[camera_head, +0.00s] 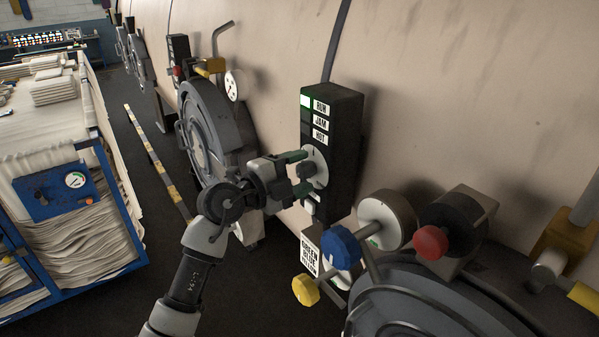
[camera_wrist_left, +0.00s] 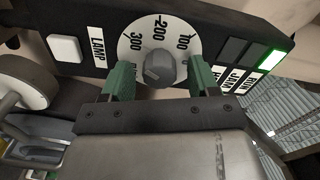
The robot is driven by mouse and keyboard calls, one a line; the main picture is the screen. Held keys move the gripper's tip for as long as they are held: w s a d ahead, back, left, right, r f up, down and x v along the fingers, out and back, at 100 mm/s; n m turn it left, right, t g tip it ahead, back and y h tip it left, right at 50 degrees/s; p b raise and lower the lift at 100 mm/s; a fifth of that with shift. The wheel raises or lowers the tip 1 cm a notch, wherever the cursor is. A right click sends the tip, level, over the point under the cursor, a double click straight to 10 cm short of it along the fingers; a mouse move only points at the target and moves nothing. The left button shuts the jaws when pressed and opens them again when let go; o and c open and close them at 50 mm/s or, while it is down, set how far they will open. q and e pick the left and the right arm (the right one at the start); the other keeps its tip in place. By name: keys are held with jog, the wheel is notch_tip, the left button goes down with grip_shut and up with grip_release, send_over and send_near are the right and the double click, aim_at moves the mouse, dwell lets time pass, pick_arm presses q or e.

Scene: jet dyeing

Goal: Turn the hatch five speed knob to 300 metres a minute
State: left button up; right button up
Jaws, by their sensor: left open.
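The speed knob (camera_wrist_left: 159,68) is a dark grey grip at the centre of a white dial (camera_wrist_left: 131,45) in the left wrist view. The dial reads 300, 200, 100 and 0, and I cannot tell for certain which mark the knob points at. The dial is on a black control box (camera_head: 346,150) on the machine wall, where the knob (camera_head: 306,171) also shows. My left gripper (camera_head: 302,172) is open in front of the dial, its green fingers on either side of the knob with gaps between. No hatch number is readable. My right gripper is out of view.
The box has RUN, JAM and a third label, with a green lamp (camera_wrist_left: 270,60) lit at RUN, and a white LAMP button (camera_wrist_left: 64,48). Blue (camera_head: 341,247), yellow (camera_head: 305,290) and red (camera_head: 430,241) knobs are below right. A blue-framed fabric cart (camera_head: 117,262) stands left.

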pick_arm(q)
jog(key=b+v, duration=0.4)
jog(key=v, duration=0.6)
jog(key=shift+s+a, duration=0.15)
jog(key=shift+a, duration=0.15)
